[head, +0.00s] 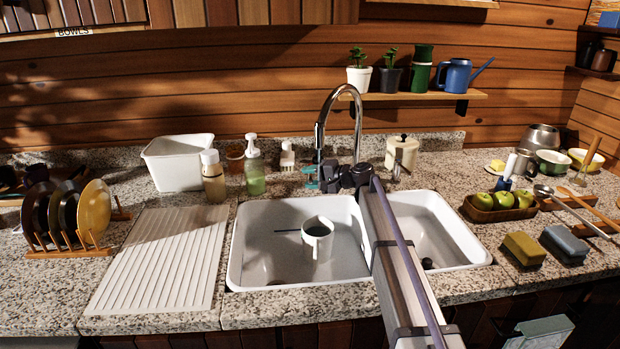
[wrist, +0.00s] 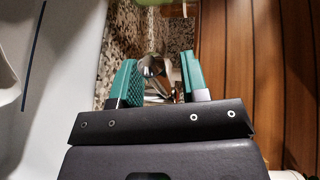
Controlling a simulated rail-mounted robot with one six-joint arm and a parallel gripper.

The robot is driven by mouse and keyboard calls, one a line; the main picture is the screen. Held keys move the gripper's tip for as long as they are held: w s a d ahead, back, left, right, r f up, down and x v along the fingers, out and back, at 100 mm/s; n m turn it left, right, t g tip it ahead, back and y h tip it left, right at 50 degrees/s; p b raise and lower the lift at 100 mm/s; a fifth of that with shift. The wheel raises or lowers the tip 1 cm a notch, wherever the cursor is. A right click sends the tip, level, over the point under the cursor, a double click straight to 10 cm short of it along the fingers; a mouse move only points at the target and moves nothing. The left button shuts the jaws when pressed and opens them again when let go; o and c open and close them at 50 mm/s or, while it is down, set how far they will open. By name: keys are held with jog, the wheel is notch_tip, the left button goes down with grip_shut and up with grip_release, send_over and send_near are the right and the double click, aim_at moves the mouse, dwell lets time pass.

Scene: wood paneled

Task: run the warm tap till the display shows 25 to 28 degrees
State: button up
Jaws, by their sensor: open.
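The chrome gooseneck tap (head: 356,115) arches behind the double sink (head: 245,245). My gripper (head: 311,177) is open, with teal fingers, low behind the left basin near the tap's hanging end. In the wrist view a shiny metal piece (wrist: 153,68) shows between the open fingers (wrist: 158,75); I cannot tell whether it is a tap handle or touches them. No running water is visible. I cannot make out a display or any number.
My arm crosses the sink between the basins. Behind the sink stand a white tub (head: 178,162), a green soap bottle (head: 254,170) and a cream canister (head: 402,153). A ribbed drainboard (head: 160,260) is left. Green apples in a tray (head: 498,212) and sponges (head: 523,249) are right.

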jog(key=shift+d, duration=0.1)
jog(key=p+v, duration=0.2)
jog(key=v, duration=0.8)
jog(key=shift+d, duration=0.3)
jog(key=shift+s, duration=0.15)
jog(key=s+d+f+n+g+h+p, duration=0.1)
jog(key=s+f+n+g+h+p, duration=0.15)
jog(key=s, duration=0.65)
jog(key=s+d+f+n+g+h+p, duration=0.15)
jog(key=s+h+p, duration=0.25)
jog(key=s, duration=0.4)
jog(key=s+d+r+h+p, duration=0.2)
jog(key=s+r+p, duration=0.2)
jog(key=s, duration=0.3)
jog(key=s+d+r+g+h+p, duration=0.1)
jog(key=s+d+r+h+p, duration=0.1)
jog(key=s+p, duration=0.4)
jog(key=s+d+r+h+p, duration=0.2)
jog(key=s+r+h+p, duration=0.2)
jog(key=s, duration=0.5)
notch_tip(320, 180, up, 2)
jog(key=shift+s+d+r+n+g+p, duration=0.1)
jog(key=shift+s+d+n+g+p, duration=0.2)
jog(key=shift+p, duration=0.4)
